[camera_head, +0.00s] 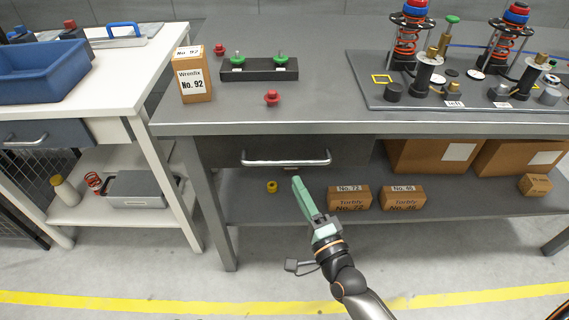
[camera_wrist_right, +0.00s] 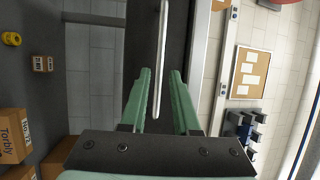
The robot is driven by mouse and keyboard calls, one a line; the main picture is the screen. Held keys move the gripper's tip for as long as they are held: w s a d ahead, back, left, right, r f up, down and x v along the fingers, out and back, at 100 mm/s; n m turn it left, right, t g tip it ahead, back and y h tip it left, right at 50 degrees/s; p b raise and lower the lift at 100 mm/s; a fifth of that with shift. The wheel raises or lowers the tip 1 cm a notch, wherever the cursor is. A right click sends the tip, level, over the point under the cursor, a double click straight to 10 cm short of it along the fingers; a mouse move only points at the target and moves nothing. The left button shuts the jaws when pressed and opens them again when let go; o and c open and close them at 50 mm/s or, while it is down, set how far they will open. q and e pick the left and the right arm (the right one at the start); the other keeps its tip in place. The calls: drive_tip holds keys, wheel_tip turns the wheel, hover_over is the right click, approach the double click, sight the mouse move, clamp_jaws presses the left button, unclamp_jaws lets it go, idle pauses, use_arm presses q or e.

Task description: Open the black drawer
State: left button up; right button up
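The black drawer (camera_head: 222,153) sits under the grey workbench top and looks shut. Its silver bar handle (camera_head: 286,162) runs across the front; it also shows in the right wrist view as an upright bar (camera_wrist_right: 162,50). My right gripper (camera_head: 298,182) has green fingers and appears just in front of and below the handle in the head view. In the right wrist view the gripper (camera_wrist_right: 160,75) is open, and the handle lines up in the gap between its fingers. Whether the fingertips reach around the bar cannot be told. My left gripper is not in view.
Cardboard boxes (camera_head: 349,198) and a yellow ring (camera_head: 272,187) lie on the lower shelf (camera_head: 300,212). On the workbench top (camera_head: 320,75) stand a Wrenfix box (camera_head: 193,84), a red knob (camera_head: 272,97) and spring assemblies. A white table (camera_head: 120,85) stands at the left.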

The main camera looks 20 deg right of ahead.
sight(285, 163)
drive_tip(key=x, duration=0.8)
drive_tip(key=shift+w+b, duration=0.2)
drive_tip(key=shift+b, duration=0.1)
clamp_jaws()
idle(1.0)
